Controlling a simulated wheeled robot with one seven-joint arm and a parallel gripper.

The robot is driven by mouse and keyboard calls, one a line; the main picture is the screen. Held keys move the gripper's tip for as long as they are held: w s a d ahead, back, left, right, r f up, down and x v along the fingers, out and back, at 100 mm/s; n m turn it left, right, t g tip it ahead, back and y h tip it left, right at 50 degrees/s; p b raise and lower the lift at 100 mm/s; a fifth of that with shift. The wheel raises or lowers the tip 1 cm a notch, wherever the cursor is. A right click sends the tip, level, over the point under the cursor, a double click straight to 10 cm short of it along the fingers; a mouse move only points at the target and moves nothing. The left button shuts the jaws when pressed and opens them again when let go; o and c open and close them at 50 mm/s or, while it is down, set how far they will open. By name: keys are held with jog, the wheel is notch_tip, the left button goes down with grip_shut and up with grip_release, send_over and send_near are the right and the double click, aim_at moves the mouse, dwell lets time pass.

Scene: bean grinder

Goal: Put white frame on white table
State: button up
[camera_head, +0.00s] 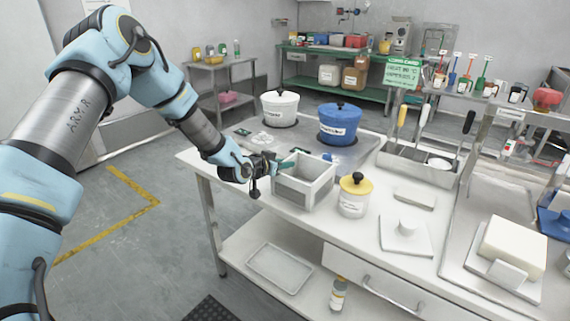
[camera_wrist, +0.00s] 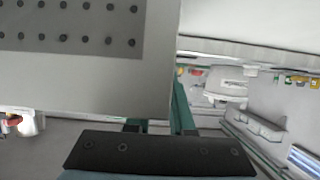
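The white frame (camera_head: 318,190), an open square box with thin walls and a grey inside, is at the front left of the white table (camera_head: 375,205). It looks upright; I cannot tell whether its base touches the tabletop. My gripper (camera_head: 284,163), with green fingers, is at the frame's left back corner. In the wrist view a large white wall with a perforated grey panel, apparently the frame (camera_wrist: 120,90), covers the upper left. The right finger of my gripper (camera_wrist: 158,120) runs along its edge, and the left finger is mostly hidden behind it. Whether the fingers are closed on it is unclear.
White (camera_head: 280,107) and blue (camera_head: 339,123) lidded pots stand behind the frame. A yellow-lidded jar (camera_head: 354,197) is close at its right. Further right are a white plate with a knob (camera_head: 406,232) and a utensil tray (camera_head: 418,163). A lower shelf holds a shallow tray (camera_head: 279,268).

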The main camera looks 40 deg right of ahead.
jog(key=shift+o, duration=1.3)
jog(key=shift+r, duration=0.1)
jog(key=b+v, duration=0.3)
jog(key=v, duration=0.9)
jog(key=w+a+n+t+y, duration=0.1)
jog(key=w+a+n+y, duration=0.15)
jog(key=a, duration=0.65)
jog(key=w+a+n+y, duration=0.2)
jog(key=a+y, duration=0.2)
jog(key=a, duration=0.5)
jog(key=w+a+n+t+y, duration=0.1)
jog(key=w+a+n+y, duration=0.15)
jog(key=a, duration=0.65)
jog(key=s+a+r+n+g+y, duration=0.2)
jog(key=s+a, duration=0.4)
jog(key=a, duration=0.3)
jog(key=s+a+r+n+g+y, duration=0.2)
jog(key=s+a, duration=0.4)
jog(key=a, duration=0.4)
jog(key=r+n, duration=0.1)
jog(key=n, duration=0.1)
jog(key=shift+n, duration=0.4)
jog(key=shift+a, duration=0.1)
